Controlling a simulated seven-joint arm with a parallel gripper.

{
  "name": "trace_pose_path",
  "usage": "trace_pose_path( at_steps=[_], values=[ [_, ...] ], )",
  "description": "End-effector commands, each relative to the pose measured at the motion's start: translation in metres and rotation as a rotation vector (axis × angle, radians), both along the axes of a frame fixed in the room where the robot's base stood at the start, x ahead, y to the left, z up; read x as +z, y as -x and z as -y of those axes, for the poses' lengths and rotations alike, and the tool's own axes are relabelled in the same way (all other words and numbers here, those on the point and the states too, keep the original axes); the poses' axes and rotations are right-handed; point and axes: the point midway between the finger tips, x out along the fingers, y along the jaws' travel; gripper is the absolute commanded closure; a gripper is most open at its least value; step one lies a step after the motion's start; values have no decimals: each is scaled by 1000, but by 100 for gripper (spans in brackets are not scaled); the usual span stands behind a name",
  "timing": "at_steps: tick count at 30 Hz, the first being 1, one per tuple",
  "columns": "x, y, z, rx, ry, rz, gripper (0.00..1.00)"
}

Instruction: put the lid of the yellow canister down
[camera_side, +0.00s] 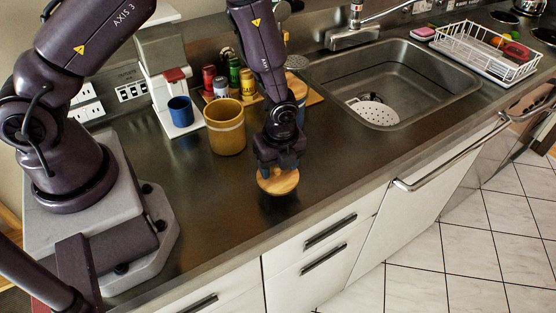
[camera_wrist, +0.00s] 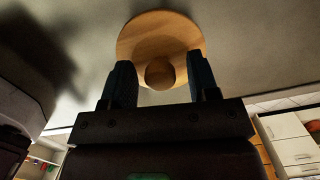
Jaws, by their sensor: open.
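The round wooden lid (camera_side: 278,182) is at the countertop in front of the yellow canister and to its right. I cannot tell for sure whether it rests flat on the surface. In the wrist view the lid (camera_wrist: 150,30) shows its round knob (camera_wrist: 160,74) facing my gripper. My gripper (camera_side: 279,163) is right above the lid, pointing down. In the wrist view my open gripper (camera_wrist: 161,84) has a finger on each side of the knob, with gaps between. The yellow canister (camera_side: 226,135) stands upright with its top uncovered.
A blue mug (camera_side: 181,112) stands by the white coffee machine (camera_side: 160,60), left of the canister. Several spice jars (camera_side: 234,75) are behind it. The sink (camera_side: 400,75) and a white dish rack (camera_side: 485,55) are to the right. The counter's front edge is close to the lid.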

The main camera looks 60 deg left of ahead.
Motion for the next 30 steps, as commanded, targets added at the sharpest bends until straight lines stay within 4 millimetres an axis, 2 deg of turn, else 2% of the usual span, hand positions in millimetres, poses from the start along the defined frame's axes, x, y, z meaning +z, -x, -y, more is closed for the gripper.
trace_pose_path(
  at_steps=[5,18,30],
  values=[
    [14,0,2,0,1,3,45],
    [102,1,12,0,2,5,45],
    [133,3,12,46,5,20,45]
  ],
)
